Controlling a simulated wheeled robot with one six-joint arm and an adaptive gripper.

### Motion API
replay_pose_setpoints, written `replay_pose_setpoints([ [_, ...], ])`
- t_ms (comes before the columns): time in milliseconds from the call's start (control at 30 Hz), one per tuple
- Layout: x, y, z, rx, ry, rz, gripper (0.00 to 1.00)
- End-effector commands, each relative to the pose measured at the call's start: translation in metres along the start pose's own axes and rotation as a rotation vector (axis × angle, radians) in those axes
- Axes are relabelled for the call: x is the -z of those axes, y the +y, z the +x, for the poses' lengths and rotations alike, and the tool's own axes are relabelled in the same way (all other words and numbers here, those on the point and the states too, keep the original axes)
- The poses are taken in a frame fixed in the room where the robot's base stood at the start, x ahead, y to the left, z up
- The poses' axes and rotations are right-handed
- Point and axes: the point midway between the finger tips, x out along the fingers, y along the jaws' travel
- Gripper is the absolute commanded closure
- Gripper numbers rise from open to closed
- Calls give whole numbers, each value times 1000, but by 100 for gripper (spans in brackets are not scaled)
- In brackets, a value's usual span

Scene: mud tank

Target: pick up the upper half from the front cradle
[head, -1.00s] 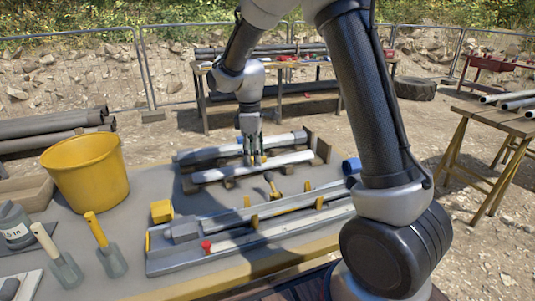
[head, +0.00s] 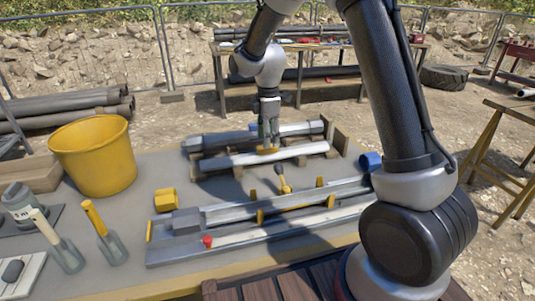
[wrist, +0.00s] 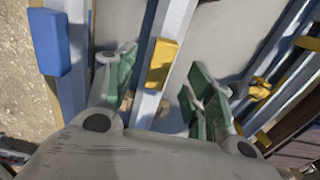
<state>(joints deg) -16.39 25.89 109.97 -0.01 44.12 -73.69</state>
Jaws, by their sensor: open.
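The upper half is a long pale grey bar (head: 235,161) with a yellow block on top. It lies across the front cradle (head: 212,173), the nearer of two at the back of the table. My gripper (head: 268,144) hangs over its middle, pointing down. In the wrist view my gripper (wrist: 158,88) is open, with green-padded fingers on either side of the bar and its yellow block (wrist: 162,62). Nothing is held. I cannot tell how far the fingertips are above the bar. A similar bar with a blue block (wrist: 48,40) lies behind.
A small yellow-handled tool (head: 284,180) stands between. A yellow bucket (head: 93,158) and trowels (head: 105,235) are at the left.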

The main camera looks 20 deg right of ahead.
Motion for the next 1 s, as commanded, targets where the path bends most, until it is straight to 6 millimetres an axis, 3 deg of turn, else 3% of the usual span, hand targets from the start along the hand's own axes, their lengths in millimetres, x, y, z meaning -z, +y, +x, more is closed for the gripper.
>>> replay_pose_setpoints([
  [233, 3, -1, 38, 3, -1, 1, 47],
  [533, 3, -1, 45, 0, 0, 1, 47],
  [567, 3, -1, 45, 0, 0, 1, 48],
  [833, 3, -1, 45, 0, 0, 1, 98],
  [1000, 3, 0, 45, 0, 0, 1, 100],
])
